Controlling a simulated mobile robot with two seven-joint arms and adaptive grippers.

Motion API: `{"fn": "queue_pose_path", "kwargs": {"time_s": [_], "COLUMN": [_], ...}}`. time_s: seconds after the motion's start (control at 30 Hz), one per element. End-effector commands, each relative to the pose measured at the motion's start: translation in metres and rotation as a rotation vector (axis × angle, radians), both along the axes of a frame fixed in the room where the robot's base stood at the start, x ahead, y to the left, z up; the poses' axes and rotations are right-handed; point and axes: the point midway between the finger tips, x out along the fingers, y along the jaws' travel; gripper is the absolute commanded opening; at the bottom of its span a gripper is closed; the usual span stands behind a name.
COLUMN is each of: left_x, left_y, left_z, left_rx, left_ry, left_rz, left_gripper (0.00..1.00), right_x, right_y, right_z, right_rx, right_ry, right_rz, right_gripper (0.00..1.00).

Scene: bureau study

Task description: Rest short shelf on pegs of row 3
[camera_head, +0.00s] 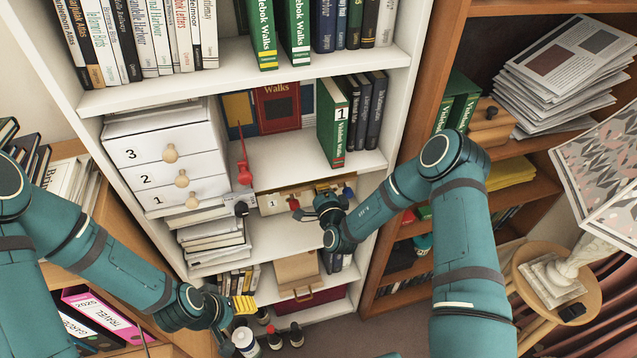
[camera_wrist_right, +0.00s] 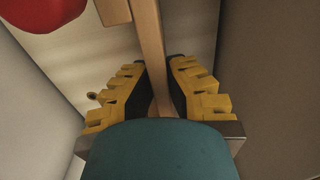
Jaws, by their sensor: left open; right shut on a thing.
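My right gripper (camera_head: 330,207) reaches into the white bookcase (camera_head: 180,85). It is shut on a thin light-wood board, probably the short shelf, whose edge runs up between the yellow fingers in the right wrist view (camera_wrist_right: 148,50). In the head view a tan board (camera_head: 310,188) shows just behind this gripper, inside the bay under the middle shelf; its far parts are hidden. Row numbers of the pegs cannot be told. My left gripper (camera_head: 242,306) is open and empty, low in front of the bookcase.
A white drawer unit (camera_head: 160,160) and stacked books (camera_head: 215,240) fill the left of the bookcase. A red figure (camera_head: 243,165) stands on the middle shelf near its edge. Bottles (camera_head: 275,337) stand low by the left gripper. A brown bookcase (camera_head: 420,100) adjoins on the right.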

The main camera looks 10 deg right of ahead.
Motion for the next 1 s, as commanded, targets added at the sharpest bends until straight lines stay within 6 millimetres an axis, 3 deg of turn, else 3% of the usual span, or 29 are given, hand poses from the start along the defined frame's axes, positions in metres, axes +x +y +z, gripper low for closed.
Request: {"fn": "queue_pose_path", "kwargs": {"time_s": [1.0], "left_x": [0.000], "left_y": [0.000], "left_z": [-0.009], "left_rx": [0.000], "left_ry": [0.000], "left_rz": [0.000], "left_gripper": [0.62], "right_x": [0.000], "right_y": [0.000], "right_z": [-0.022], "right_rx": [0.000], "right_ry": [-0.002], "right_rz": [0.000], "right_gripper": [0.00]}}
